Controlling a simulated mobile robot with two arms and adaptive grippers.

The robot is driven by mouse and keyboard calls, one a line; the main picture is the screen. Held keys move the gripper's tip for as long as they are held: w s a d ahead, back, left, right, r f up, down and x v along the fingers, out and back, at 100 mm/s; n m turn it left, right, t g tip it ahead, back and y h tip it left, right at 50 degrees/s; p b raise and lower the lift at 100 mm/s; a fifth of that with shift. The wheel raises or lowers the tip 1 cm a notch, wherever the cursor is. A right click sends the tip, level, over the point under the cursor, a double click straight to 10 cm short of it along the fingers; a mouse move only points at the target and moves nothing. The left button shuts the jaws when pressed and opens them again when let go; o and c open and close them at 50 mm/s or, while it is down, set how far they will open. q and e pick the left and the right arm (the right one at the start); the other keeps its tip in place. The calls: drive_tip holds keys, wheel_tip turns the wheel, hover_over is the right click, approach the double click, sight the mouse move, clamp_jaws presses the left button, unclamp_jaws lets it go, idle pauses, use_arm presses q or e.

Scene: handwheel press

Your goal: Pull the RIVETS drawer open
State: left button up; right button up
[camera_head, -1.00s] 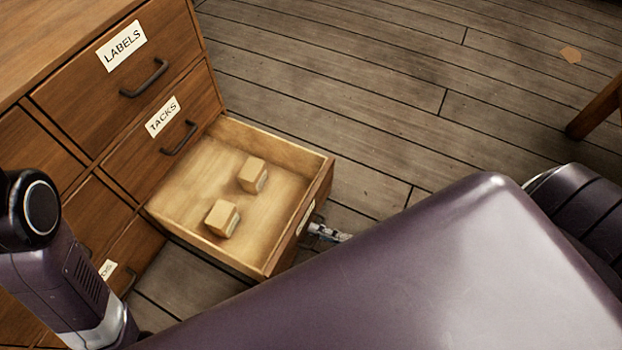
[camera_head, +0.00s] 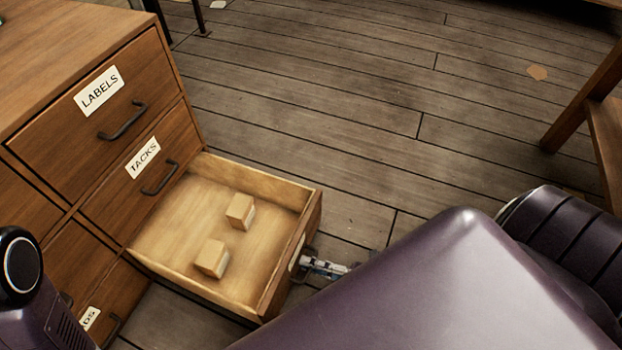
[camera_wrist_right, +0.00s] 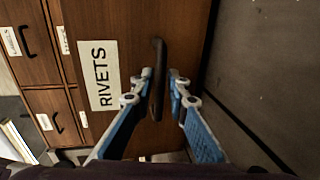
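The RIVETS drawer (camera_head: 287,262) stands pulled out of the wooden cabinet in the head view, its inside showing. Two small tan boxes, one nearer (camera_head: 212,258) and one farther (camera_head: 240,211), lie in it. In the right wrist view its front carries the RIVETS label (camera_wrist_right: 99,77) and a dark handle (camera_wrist_right: 157,58). My right gripper (camera_wrist_right: 160,80) has its fingertips close on both sides of this handle and looks shut on it; the contact itself is hard to see. In the head view the right gripper (camera_head: 318,266) is at the drawer front, partly hidden by my arm. My left gripper is not in view.
Closed LABELS (camera_head: 110,108) and TACKS (camera_head: 158,168) drawers are above the open one. Another labelled drawer (camera_head: 98,312) is at the lower left. Wooden furniture (camera_head: 590,105) stands at the right. The plank floor (camera_head: 350,110) between is largely clear.

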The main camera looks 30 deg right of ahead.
drive_tip(key=v, duration=1.2)
